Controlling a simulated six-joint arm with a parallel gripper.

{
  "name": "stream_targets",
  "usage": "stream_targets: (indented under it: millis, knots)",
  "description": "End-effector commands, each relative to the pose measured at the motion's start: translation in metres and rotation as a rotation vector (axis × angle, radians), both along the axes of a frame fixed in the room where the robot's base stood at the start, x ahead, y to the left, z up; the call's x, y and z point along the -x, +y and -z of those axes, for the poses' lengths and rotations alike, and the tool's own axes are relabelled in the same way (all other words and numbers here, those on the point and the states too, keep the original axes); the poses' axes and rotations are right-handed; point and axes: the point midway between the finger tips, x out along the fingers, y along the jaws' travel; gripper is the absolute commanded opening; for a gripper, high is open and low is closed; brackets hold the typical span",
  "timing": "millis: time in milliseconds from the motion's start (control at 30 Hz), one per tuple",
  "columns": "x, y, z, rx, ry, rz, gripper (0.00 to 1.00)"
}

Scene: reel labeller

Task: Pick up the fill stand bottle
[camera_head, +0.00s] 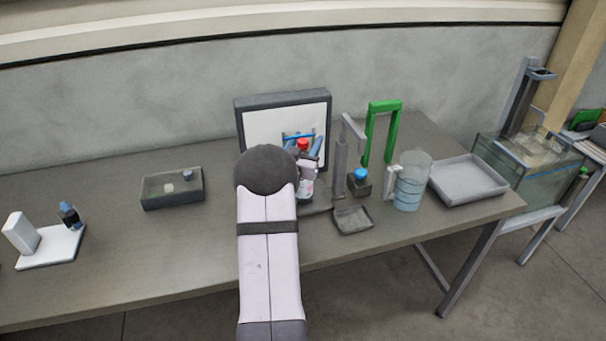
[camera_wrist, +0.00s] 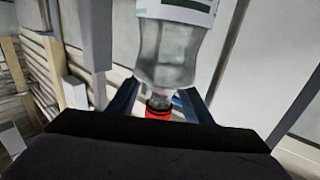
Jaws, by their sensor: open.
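A clear bottle with a pale, green-marked label (camera_wrist: 170,50) fills the upper middle of the wrist view. Its red cap (camera_wrist: 158,108) is at the lower end there. In the head view its red cap (camera_head: 303,144) shows in front of a white panel, and its labelled body (camera_head: 306,188) is partly hidden by my arm. My gripper (camera_wrist: 160,98) is open, with one dark blue finger on each side of the bottle's neck and cap. In the head view my gripper (camera_head: 304,148) is at the cap's height. Whether a finger touches the bottle cannot be told.
A grey-framed white panel (camera_head: 262,124) stands close behind. To the right are a grey post (camera_head: 341,165), a green frame (camera_head: 367,140), a blue-capped item (camera_head: 361,175), a clear cylinder (camera_head: 410,182) and a grey tray (camera_head: 466,180).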

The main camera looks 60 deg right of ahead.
Motion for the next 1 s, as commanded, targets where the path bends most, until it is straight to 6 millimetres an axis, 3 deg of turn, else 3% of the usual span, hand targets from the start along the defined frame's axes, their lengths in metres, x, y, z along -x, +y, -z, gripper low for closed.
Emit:
stream_targets:
  millis: [233, 433, 1000]
  knots:
    - [-0.0002, -0.0010, 0.0009, -0.001, 0.001, 0.000, 0.46]
    - [-0.0002, -0.0009, 0.0007, -0.001, 0.000, 0.000, 0.00]
    - [-0.0003, -0.0008, 0.0006, -0.001, 0.000, 0.000, 0.00]
